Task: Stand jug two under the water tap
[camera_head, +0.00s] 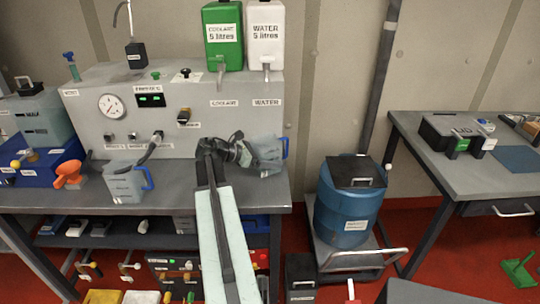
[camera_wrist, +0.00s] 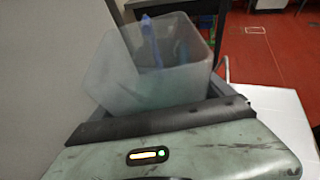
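A translucent grey jug with a blue handle (camera_head: 268,154) is at the right end of the bench, below the water tap (camera_head: 266,68) in the head view. It looks tilted. My gripper (camera_head: 246,152) is at its left side. In the wrist view the jug (camera_wrist: 150,75) sits between my gripper's fingers (camera_wrist: 165,100), which appear shut on it; its blue handle is on the far side. Whether its base touches the bench is hard to tell. A second jug with a blue handle (camera_head: 124,184) stands upright at the bench's front left. I cannot read which jug is number two.
An orange object (camera_head: 68,175) and blue box (camera_head: 40,178) are at the left. A blue barrel (camera_head: 345,210) stands right of the bench, before another table (camera_head: 430,150).

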